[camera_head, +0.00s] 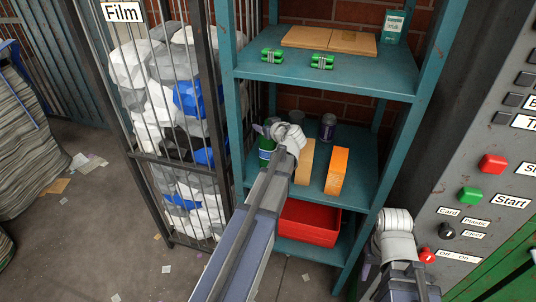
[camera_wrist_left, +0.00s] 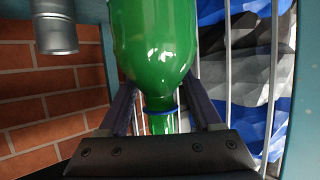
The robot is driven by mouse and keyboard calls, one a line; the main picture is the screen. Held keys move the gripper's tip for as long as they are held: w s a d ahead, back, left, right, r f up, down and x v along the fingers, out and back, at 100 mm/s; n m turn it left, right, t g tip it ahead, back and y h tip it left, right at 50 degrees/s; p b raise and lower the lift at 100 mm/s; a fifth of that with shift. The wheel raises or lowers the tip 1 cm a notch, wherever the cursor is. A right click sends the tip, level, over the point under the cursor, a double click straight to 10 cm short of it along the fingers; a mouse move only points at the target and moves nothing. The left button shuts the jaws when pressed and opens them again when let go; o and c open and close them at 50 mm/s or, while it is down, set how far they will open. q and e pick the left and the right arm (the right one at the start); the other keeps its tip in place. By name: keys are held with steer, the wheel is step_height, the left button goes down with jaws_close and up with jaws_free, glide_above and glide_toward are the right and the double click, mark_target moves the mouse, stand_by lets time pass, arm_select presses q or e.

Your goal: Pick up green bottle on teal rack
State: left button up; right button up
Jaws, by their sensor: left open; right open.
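The green bottle (camera_head: 266,146) stands at the left end of the middle shelf of the teal rack (camera_head: 355,82), partly hidden by my left gripper. In the left wrist view, the green bottle (camera_wrist_left: 155,40) fills the top centre, and its narrow neck with a blue ring lies between the two dark fingers. My left gripper (camera_wrist_left: 163,108) is open around the neck, with small gaps visible beside it. In the head view, my left gripper (camera_head: 268,130) is at the bottle's top. My right gripper (camera_head: 368,270) is low at the rack's right, partly hidden by its wrist, and empty as far as visible.
Orange boxes (camera_head: 337,171) and a dark can (camera_head: 327,127) share the shelf. Green battery packs (camera_head: 322,62) and cardboard (camera_head: 330,40) lie above. A red bin (camera_head: 308,222) sits below. A barred cage (camera_head: 170,90) stands left; a button panel (camera_head: 490,150) stands right.

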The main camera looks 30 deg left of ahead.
arm_select(q)
jaws_close()
stand_by(0.3)
stand_by(0.4)
